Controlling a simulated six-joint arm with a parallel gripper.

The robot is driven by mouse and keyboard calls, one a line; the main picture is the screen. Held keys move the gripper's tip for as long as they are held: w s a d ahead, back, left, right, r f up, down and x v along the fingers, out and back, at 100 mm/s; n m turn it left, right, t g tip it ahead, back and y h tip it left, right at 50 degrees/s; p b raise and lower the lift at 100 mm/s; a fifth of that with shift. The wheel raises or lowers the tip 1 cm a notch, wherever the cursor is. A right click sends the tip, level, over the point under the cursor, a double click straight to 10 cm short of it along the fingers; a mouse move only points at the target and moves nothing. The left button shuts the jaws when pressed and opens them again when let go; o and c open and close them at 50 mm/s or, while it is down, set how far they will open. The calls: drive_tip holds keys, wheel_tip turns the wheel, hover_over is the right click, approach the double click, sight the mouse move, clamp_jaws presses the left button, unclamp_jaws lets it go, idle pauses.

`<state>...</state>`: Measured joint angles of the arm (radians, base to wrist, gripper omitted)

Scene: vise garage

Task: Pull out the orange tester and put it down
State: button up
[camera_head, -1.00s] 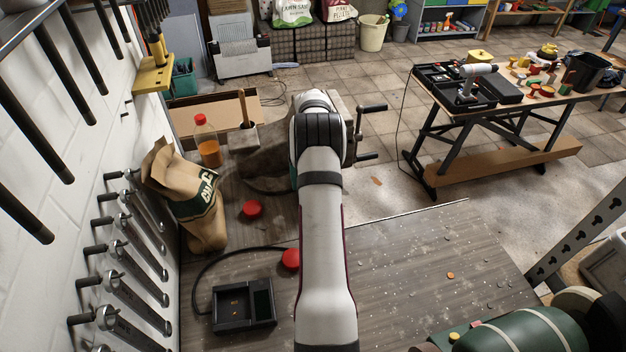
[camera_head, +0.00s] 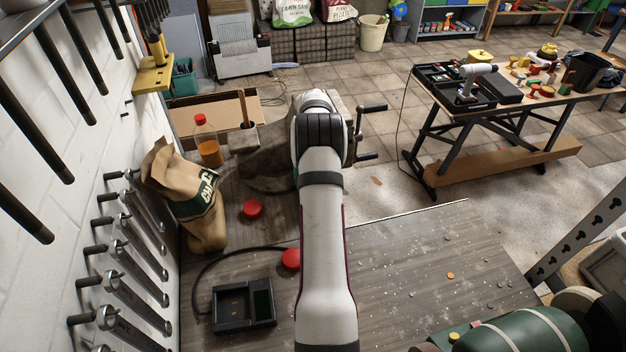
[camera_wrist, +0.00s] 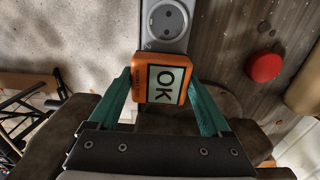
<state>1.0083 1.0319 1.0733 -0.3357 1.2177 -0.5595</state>
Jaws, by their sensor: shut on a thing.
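A grey socket strip (camera_wrist: 167,38) with a round socket runs behind and above the tester. The tester covers part of the strip, and I cannot tell whether it is plugged in or clear of it. In the head view my arm hides the gripper and tester.
A vise (camera_head: 270,150) stands under my arm. Red caps (camera_head: 252,208), a paper bag (camera_head: 190,200), an orange bottle (camera_head: 207,145) and a black tray (camera_head: 243,322) are on the bench at left. The bench (camera_head: 420,270) right of my arm is mostly clear, with small scraps.

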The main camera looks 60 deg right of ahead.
clamp_jaws()
drive_tip(key=shift+r, duration=3)
